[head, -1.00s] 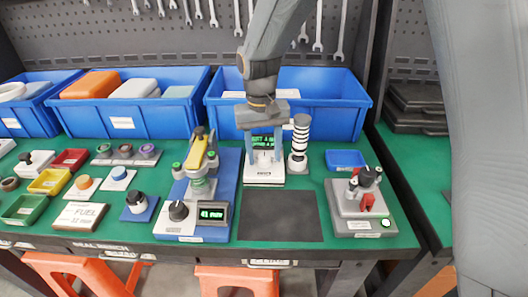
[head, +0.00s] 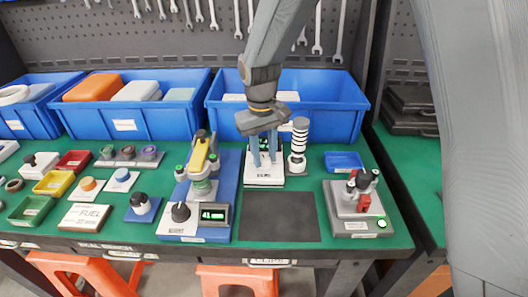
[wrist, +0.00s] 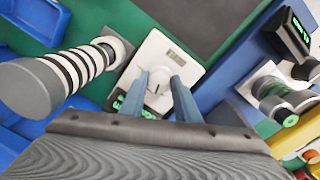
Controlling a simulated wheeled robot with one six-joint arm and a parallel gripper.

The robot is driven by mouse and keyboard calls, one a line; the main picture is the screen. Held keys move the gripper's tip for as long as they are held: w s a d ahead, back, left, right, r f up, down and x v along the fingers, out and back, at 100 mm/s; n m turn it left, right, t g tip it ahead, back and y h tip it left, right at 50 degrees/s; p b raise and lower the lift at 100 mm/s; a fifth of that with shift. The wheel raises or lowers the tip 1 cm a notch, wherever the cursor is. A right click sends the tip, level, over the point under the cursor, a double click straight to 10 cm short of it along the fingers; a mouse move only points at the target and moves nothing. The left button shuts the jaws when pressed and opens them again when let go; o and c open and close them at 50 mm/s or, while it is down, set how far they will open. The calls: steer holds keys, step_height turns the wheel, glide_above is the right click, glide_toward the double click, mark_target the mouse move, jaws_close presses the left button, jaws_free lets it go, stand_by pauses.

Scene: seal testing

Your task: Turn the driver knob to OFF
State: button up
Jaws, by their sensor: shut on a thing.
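The driver is a white box (head: 264,181) with a green-lit display, standing near the back of the green bench in the head view. My gripper (head: 264,163) reaches down onto it from above, and its blue fingers partly hide the display. In the wrist view the white box (wrist: 176,53) lies under my gripper (wrist: 161,78). A small round pale knob with a dark pointer mark, the driver knob (wrist: 158,88), sits between the two fingertips, which are closed on its sides. The knob's setting labels are not readable.
A black-and-white ringed column (head: 299,146) stands close at the right of the driver. A blue press rig (head: 222,171) with its own black knob is to the left. A blue bin (head: 338,121) is behind. A dark mat (head: 281,217) in front is bare.

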mark_target(264, 160)
steer(key=shift+w+r+n+p, duration=0.1)
steer(key=shift+n+p, duration=0.8)
steer(key=shift+n, duration=1.2)
steer(key=o, duration=1.1)
steer(key=shift+c, duration=0.2)
step_height(264, 160, up, 8)
steer(key=shift+a+f+b, duration=0.1)
steer(key=shift+f+b, duration=0.05)
steer(key=shift+b, duration=0.4)
steer(key=shift+s, duration=0.2)
